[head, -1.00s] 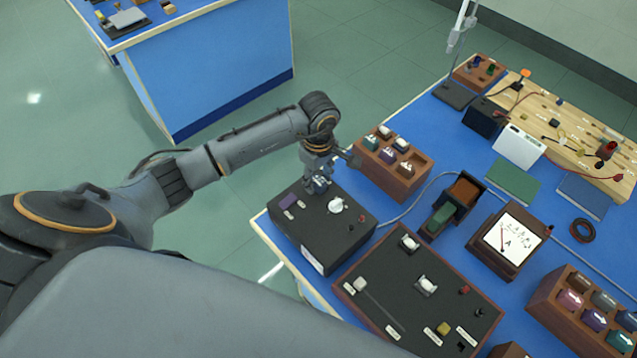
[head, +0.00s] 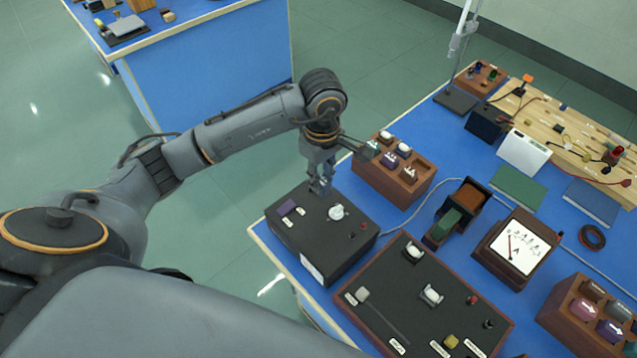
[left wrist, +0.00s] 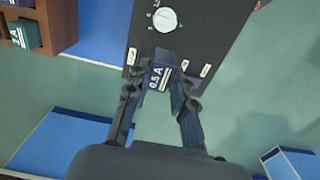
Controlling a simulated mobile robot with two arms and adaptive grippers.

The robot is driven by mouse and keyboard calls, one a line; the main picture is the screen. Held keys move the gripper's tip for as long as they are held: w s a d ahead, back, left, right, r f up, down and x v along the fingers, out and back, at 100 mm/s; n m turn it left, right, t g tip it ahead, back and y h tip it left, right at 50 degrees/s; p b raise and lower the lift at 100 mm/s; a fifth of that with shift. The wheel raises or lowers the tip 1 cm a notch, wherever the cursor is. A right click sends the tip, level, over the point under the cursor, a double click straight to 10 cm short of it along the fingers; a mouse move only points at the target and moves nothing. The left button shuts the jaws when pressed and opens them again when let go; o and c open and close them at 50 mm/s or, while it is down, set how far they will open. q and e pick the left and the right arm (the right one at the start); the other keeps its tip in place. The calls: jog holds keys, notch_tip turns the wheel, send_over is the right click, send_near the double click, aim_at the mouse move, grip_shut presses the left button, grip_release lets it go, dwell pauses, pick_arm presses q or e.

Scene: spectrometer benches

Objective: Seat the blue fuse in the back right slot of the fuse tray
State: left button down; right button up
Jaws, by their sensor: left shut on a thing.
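My left gripper (head: 319,186) is shut on the blue fuse (left wrist: 158,77), marked 0.5 A in the left wrist view. It holds the fuse in the air above the back edge of a black box with a white dial (head: 318,242). In the head view the fuse is hard to make out between the fingers. A wooden fuse tray (head: 398,187) stands right of the gripper, with teal, purple and other fuses in it. Its edge also shows at the upper left in the left wrist view (left wrist: 18,35). The arm hides part of its back left. My right gripper is out of view.
A black panel with knobs (head: 395,290) lies in front. Blue table shows between these.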

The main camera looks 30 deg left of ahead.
pick_arm(q)
jog(key=s+d+r+b, duration=0.1)
jog(key=s+d+r, duration=0.6)
jog(key=s+r, duration=0.1)
jog(key=shift+s+r, duration=0.2)
jog(key=shift+r, duration=0.4)
